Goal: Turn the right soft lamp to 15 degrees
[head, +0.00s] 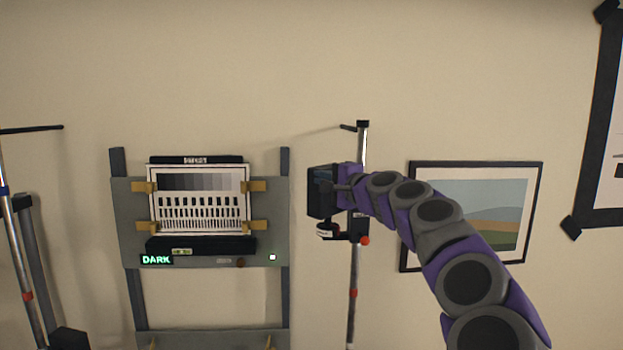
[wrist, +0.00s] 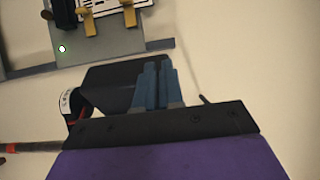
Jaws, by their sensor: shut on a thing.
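The right soft lamp (head: 320,192) is a dark box-shaped head on the right-hand stand (head: 354,285), beside the chart board. My gripper (head: 343,188) is at the head's right side and is shut on it. In the wrist view the blue-grey fingers (wrist: 154,85) stand close together against the dark lamp head (wrist: 110,78); the exact part between them is hard to see. A small white, red and black dial (head: 327,231) sits just under the head, and its edge also shows in the wrist view (wrist: 70,103). The angle reading is not legible.
A board with a test chart (head: 198,200) stands left of the lamp, with a green "DARK" display (head: 156,260). Another stand (head: 20,250) is at the far left. A framed picture (head: 500,172) hangs on the wall behind my arm.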

